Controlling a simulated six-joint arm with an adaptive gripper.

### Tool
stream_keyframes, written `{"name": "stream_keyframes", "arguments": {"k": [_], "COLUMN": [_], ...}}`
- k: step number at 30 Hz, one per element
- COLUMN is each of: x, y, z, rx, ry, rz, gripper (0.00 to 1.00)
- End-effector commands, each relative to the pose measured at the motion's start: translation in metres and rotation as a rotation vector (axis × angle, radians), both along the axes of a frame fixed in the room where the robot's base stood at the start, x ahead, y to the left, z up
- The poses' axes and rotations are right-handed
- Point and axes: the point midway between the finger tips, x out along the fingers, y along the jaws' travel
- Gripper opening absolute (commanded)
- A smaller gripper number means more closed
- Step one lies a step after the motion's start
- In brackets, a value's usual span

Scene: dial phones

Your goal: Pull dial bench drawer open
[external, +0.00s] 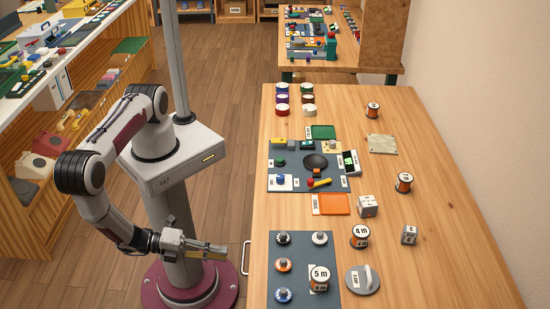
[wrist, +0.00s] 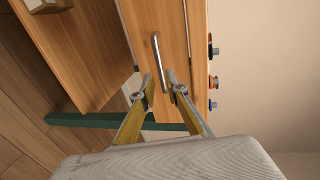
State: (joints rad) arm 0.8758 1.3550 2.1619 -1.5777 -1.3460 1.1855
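The bench drawer front (wrist: 176,25) is a plain wooden panel with a metal bar handle (wrist: 157,62) in the wrist view. In the external view the handle (external: 245,257) sticks out from the bench's left side. My gripper (wrist: 161,90) is open, its two yellowish fingers pointing at the drawer front. The handle's near end shows between the fingertips in the wrist view; I cannot tell whether they touch it. In the external view my gripper (external: 227,252) is just left of the handle, with a small gap. The drawer looks shut; its seam is hard to see.
Open floor (external: 232,140) lies left of the bench.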

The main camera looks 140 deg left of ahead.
Motion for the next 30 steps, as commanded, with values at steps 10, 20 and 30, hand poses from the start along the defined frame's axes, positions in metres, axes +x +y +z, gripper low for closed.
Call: {"name": "stream_keyframes", "arguments": {"k": [10, 20, 30], "x": [0.007, 0.024, 0.043], "y": [0.007, 0.025, 0.044], "z": [-0.002, -0.007, -0.013], "rx": [-0.001, -0.002, -0.001], "ry": [-0.001, 0.000, 0.000], "rz": [0.001, 0.003, 0.002], "gripper": [0.14, 0.14, 0.14]}}
